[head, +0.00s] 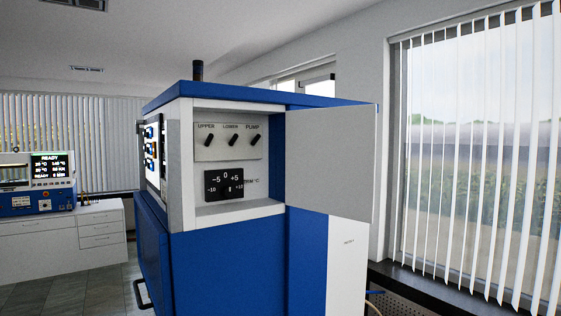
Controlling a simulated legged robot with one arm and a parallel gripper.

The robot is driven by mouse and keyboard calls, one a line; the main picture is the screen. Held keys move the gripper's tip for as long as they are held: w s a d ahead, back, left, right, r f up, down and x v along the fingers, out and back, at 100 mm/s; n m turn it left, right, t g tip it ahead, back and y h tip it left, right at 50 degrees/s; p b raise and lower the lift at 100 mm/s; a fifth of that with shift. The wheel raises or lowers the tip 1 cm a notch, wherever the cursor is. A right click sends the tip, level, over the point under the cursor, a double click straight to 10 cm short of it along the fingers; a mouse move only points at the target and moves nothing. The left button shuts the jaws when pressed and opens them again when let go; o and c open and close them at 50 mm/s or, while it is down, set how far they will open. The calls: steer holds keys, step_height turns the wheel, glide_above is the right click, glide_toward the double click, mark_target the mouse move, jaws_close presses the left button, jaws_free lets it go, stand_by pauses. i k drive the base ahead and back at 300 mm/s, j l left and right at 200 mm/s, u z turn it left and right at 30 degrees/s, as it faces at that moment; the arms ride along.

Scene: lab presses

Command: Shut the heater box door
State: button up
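The heater box (238,198) is a white-framed recess in the upper part of a blue cabinet (230,265). Inside it are a panel with several black knobs marked UPPER, LOWER and PUMP, and a black temperature scale. The heater box door (330,160) is a flat, plain light-grey panel. It stands open to the right of the recess, leaving the knobs and scale uncovered. Its hinge and any handle cannot be made out. My gripper is not in view.
A control panel (154,150) with buttons is on the cabinet's left face, above a dark handle (141,293). A window with vertical blinds (480,150) and a dark sill (460,290) lie right. A white bench (70,240) with a device stands far left; floor between looks clear.

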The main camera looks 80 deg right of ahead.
mark_target(331, 152)
steer(key=k+l, duration=0.15)
steer(key=l, duration=0.3)
steer(key=k+l, duration=0.2)
steer(key=l, duration=0.25)
steer(key=k+l, duration=0.15)
steer(key=l, duration=0.3)
steer(key=k+l, duration=0.2)
steer(key=l, duration=0.2)
steer(key=k+l, duration=0.15)
steer(key=l, duration=0.3)
steer(key=k+l, duration=0.2)
steer(key=l, duration=0.25)
steer(key=k+l, duration=0.15)
steer(key=l, duration=0.3)
steer(key=k+l, duration=0.15)
steer(key=l, duration=0.3)
